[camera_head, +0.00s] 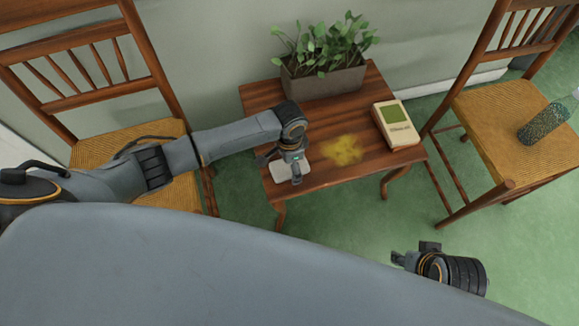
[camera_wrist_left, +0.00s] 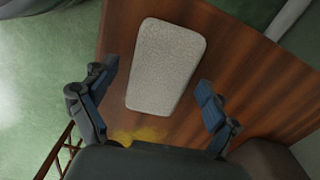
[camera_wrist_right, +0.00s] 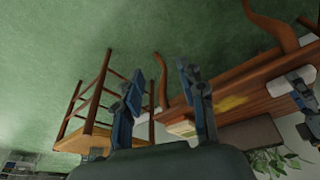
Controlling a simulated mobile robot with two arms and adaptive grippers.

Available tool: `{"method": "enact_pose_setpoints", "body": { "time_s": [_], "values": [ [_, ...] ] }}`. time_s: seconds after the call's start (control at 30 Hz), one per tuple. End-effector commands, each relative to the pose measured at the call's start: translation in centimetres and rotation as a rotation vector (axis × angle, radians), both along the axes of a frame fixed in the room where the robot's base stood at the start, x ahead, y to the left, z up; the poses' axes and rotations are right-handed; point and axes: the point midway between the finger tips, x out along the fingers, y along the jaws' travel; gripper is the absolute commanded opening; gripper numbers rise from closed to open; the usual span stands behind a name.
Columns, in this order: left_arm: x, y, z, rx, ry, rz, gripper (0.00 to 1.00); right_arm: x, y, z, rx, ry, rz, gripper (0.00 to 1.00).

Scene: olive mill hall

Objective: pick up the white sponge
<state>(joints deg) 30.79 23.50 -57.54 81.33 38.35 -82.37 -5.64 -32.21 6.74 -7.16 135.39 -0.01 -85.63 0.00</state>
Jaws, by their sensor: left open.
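The white sponge (camera_head: 281,173) lies flat near the front left corner of the small wooden table (camera_head: 335,176). It shows whole in the left wrist view (camera_wrist_left: 165,62), pale and rectangular with rounded corners. My left gripper (camera_head: 294,172) is open just above the sponge and hides part of it in the head view. In the left wrist view its fingers stand apart, one toward each side of the sponge, with nothing between them gripped. My right gripper (camera_head: 398,258) is open and empty, off the table at the lower right; its spread fingers show in the right wrist view (camera_wrist_right: 160,75).
A patch of yellow powder (camera_head: 343,150) lies mid-table. Chairs flank the table; a bottle (camera_head: 543,123) lies on the right chair (camera_head: 490,125).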

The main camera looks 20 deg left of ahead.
Motion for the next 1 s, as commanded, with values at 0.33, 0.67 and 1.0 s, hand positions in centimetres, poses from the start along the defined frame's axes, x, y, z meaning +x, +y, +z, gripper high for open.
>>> {"method": "enact_pose_setpoints", "body": {
  "time_s": [0.33,0.67,1.0],
  "values": [
    [0.0,0.0,0.0,-0.001,0.001,0.0,0.39,0.0,0.0,0.0,0.0,0.0,0.0,0.4],
    [0.0,0.0,0.1,-0.001,0.001,0.0,0.39,0.0,0.0,0.0,0.0,0.0,0.0,0.4],
    [0.0,-0.1,2.2,-0.002,-0.001,0.0,0.39,0.5,0.2,-3.0,0.0,0.021,0.002,0.4]
  ]
}}
